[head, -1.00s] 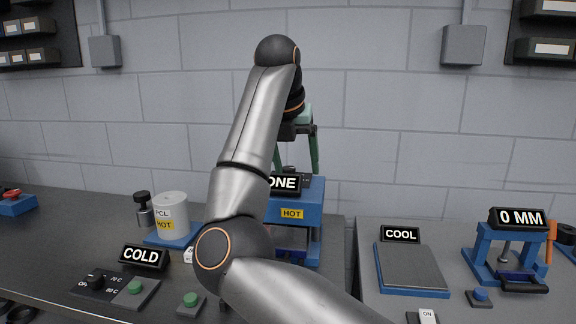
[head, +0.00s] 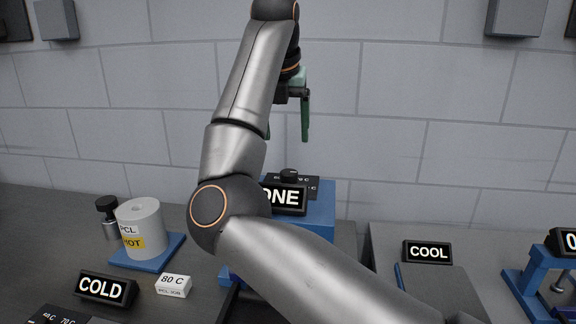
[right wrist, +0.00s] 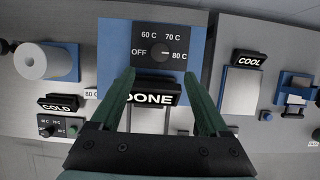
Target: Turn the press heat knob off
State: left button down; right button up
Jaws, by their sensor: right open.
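The press heat knob (right wrist: 160,52) is a dark round knob on a black dial panel (right wrist: 146,38) marked OFF, 60 C, 70 C and 80 C. Its white pointer line faces right, toward 80 C. The panel sits on top of the blue press (head: 320,215), behind a "DONE" sign (head: 286,198). In the head view the knob (head: 290,175) shows just past my arm. My right gripper (head: 286,135) is open and empty, pointing down above the knob and apart from it. In the right wrist view its green fingers (right wrist: 159,74) appear either side of the sign. My left gripper is out of view.
A white PCL drum (head: 140,228) marked HOT stands on a blue plate at left, near a "COLD" sign (head: 106,290) and an 80 C block (head: 173,286). A "COOL" sign (head: 428,252) is at right. My right arm hides part of the press.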

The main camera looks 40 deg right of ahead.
aim_at(289, 172)
jog(key=x, duration=1.2)
jog(key=shift+d+f, duration=0.15)
jog(key=shift+f, duration=0.05)
grip_shut()
